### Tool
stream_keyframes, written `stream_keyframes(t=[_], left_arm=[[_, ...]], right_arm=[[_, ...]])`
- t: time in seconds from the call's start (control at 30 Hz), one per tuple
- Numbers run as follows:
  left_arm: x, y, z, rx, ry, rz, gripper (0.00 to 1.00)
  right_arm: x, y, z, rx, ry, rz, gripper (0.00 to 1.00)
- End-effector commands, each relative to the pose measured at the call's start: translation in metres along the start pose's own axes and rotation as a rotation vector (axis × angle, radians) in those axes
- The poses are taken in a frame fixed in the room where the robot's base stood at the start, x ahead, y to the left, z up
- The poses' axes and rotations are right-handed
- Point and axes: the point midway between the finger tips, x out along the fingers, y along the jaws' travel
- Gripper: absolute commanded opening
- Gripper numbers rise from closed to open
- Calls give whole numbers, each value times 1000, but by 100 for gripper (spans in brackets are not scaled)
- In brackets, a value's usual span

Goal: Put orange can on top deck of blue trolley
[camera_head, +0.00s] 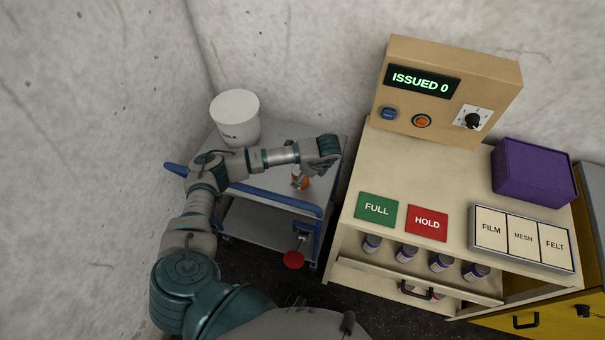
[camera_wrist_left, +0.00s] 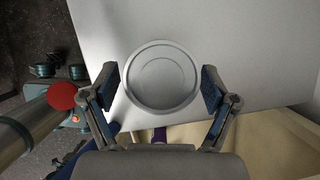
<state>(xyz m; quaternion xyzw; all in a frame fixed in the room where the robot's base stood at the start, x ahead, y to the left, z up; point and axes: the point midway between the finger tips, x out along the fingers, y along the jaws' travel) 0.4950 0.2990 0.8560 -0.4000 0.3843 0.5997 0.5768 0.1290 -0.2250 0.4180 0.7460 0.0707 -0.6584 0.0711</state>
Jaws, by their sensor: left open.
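The orange can (camera_head: 305,184) stands on the grey top deck (camera_head: 285,132) of the blue trolley, partly hidden by my gripper. In the left wrist view its round silver lid (camera_wrist_left: 162,76) faces the camera, with the pale deck (camera_wrist_left: 255,60) around it. My left gripper (camera_head: 300,177) reaches down over the can from above. Its fingers (camera_wrist_left: 160,88) are open, one on each side of the lid, with a visible gap on both sides. The can's lower part is hidden. My right gripper is not in view.
A white tub (camera_head: 236,117) stands at the deck's back left. A blue handle (camera_head: 275,200) runs along the trolley's front. To the right is a beige bench (camera_head: 400,172) with a control box (camera_head: 450,65), purple box (camera_head: 535,172), green and red plates, and several bottles below.

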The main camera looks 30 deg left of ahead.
Motion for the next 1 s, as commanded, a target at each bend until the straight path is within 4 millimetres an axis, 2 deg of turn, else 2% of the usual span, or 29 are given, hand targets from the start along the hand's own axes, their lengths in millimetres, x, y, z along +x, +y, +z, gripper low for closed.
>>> stream_keyframes(t=[0.33, 0.4, 0.5, 0.7, 1.0], left_arm=[[-77, -1, 1, 1, 0, -7, 86], [-90, -1, 1, 0, -1, -7, 86], [-104, -1, 0, 0, -1, -6, 86], [-114, -1, 0, 0, 1, -3, 86], [-114, 0, 0, 0, 1, -2, 86]], right_arm=[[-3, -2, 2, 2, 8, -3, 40], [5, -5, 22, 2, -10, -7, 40], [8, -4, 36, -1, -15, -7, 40], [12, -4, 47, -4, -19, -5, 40], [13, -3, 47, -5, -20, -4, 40]])
